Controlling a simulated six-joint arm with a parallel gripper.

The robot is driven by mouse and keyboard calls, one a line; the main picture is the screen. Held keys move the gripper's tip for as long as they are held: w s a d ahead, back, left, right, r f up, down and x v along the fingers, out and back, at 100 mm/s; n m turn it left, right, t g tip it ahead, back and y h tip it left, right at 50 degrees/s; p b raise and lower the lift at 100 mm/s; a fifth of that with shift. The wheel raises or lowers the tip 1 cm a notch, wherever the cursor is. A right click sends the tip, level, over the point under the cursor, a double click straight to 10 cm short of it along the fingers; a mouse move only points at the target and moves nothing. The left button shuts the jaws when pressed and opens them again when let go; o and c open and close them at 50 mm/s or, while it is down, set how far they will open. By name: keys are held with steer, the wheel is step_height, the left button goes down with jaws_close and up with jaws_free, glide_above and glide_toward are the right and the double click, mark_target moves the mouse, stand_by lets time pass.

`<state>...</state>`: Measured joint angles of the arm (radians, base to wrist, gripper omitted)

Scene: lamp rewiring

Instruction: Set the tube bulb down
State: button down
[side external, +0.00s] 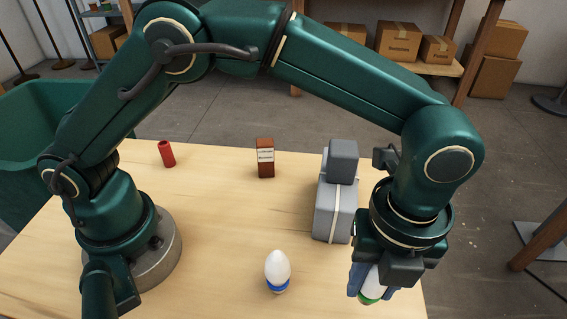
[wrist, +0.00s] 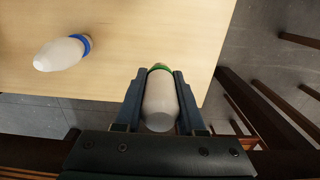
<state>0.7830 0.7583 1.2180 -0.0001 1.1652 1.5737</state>
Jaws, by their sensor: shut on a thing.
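The tube bulb (side external: 372,287) is white with a green band at its lower end. My gripper (side external: 370,294) is shut on it near the table's front right corner. The wrist view shows the tube bulb (wrist: 160,103) between the two fingers of my gripper (wrist: 159,76), one on each side, with the green-banded end pointing away from the wrist. That end shows against the wooden table (wrist: 150,25). I cannot tell whether it touches the tabletop (side external: 215,225).
An egg-shaped white bulb with a blue band (side external: 277,271) is on the table, left of my gripper; it also shows in the wrist view (wrist: 62,53). A grey block-shaped device (side external: 336,205) stands behind my gripper. A brown box (side external: 265,158) and red cylinder (side external: 167,154) stand farther back.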

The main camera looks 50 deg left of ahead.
mark_target(366, 297)
steer(key=shift+f, duration=1.95)
steer(key=shift+f, duration=0.1)
steer(key=c, duration=0.5)
jaws_free()
steer(key=shift+f, duration=0.1)
